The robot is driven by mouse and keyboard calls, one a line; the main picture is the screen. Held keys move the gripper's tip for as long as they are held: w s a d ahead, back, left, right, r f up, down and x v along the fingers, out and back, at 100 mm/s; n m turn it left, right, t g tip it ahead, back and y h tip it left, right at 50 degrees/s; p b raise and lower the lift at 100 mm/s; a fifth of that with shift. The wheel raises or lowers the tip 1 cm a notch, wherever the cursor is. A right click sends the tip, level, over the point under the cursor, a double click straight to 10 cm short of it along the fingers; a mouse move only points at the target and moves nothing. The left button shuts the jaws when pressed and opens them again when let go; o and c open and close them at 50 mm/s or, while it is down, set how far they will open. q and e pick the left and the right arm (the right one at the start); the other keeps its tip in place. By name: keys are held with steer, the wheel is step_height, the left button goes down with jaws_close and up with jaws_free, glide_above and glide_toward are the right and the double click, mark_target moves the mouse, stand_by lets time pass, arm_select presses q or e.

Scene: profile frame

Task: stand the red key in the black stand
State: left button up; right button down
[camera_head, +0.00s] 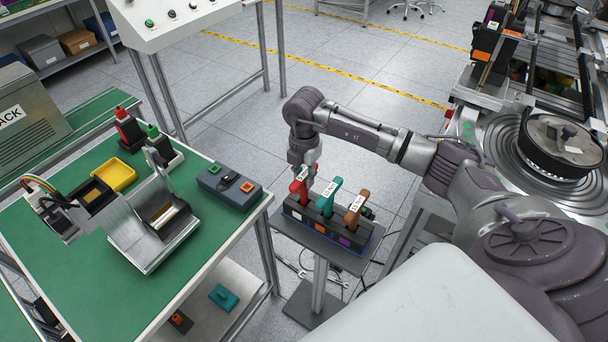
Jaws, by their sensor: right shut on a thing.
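The red key (298,188) is upright at the left end of the black stand (325,233). My right gripper (303,171) comes down from above and is shut on the red key's upper part. The key's lower end meets the top of the stand; I cannot tell how deep it sits. A teal key (328,199) and a brown key (355,208) stand in the same stand, to the right of the red one. The stand has coloured squares on its front and rests on a small grey pedestal table (345,262). My left gripper is not in view.
A green-topped workbench (75,275) on the left holds a metal fixture (150,230), a yellow tray (113,175) and a grey-blue box (228,187). A teal block (224,297) lies on its lower shelf. Round machinery (550,150) stands at the right. Floor behind the stand is clear.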

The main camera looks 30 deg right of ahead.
steer(key=shift+f+b, duration=0.3)
steer(key=shift+f, duration=0.15)
steer(key=c, duration=0.9)
jaws_free()
steer(key=shift+r, duration=0.15)
step_height(320, 180, up, 12)
